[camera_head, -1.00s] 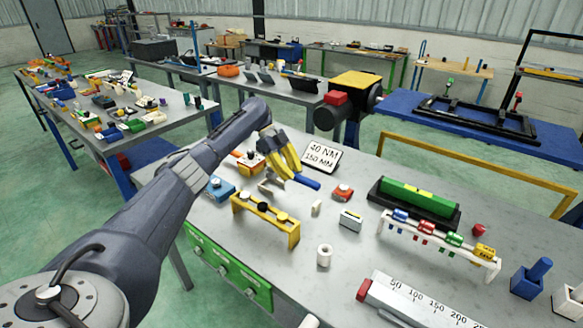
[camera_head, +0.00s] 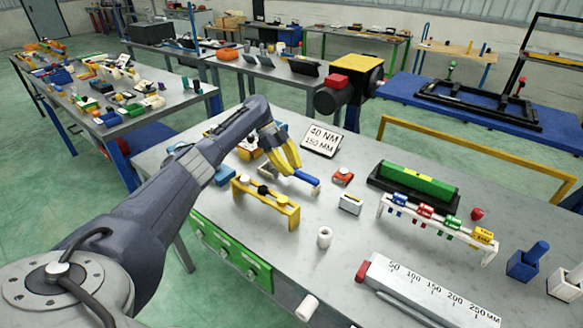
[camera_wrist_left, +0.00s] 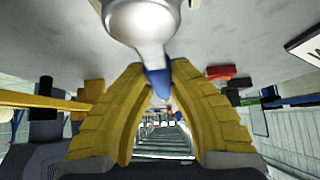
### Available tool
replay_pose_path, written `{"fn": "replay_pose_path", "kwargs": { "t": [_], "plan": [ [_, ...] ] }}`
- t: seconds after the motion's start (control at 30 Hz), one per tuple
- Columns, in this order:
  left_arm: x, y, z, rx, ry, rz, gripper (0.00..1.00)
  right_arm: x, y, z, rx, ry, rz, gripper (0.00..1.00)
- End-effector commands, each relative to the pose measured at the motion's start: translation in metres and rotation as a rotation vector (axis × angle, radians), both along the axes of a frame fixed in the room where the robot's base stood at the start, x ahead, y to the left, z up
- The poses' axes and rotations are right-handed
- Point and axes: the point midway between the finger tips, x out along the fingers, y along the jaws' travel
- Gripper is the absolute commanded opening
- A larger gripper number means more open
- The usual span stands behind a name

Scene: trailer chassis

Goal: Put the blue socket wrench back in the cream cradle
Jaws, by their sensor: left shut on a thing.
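The blue socket wrench (camera_head: 307,178) has a blue handle and a silver head. My left gripper (camera_head: 290,170) is shut on it, and its yellow fingers hide part of the wrench. In the left wrist view the fingers (camera_wrist_left: 160,75) close around the blue handle (camera_wrist_left: 158,82), with the silver head (camera_wrist_left: 145,22) at the top. A small cream piece (camera_head: 316,191), apparently part of the cradle, shows just below the handle's right end. The rest of the cradle is hidden. I cannot tell whether the wrench touches it. My right gripper is out of view.
A yellow rack (camera_head: 265,203) stands close in front of the wrench. A sign (camera_head: 322,140) stands behind. The bench's front middle is fairly clear.

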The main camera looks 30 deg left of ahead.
Motion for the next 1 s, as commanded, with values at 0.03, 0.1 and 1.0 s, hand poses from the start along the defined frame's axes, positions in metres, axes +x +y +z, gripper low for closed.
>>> {"fn": "replay_pose_path", "kwargs": {
  "t": [0.03, 0.1, 1.0],
  "plan": [
    [0.0005, -0.0003, 0.0007, -0.001, -0.002, 0.000, 0.00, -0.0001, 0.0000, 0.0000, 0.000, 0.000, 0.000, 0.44],
    [0.0005, -0.0003, 0.0007, -0.001, -0.002, 0.000, 0.00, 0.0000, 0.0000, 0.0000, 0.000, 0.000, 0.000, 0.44],
    [0.0003, -0.0002, 0.0008, -0.001, -0.001, 0.000, 0.31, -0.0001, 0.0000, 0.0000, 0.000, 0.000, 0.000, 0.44]
  ]
}}
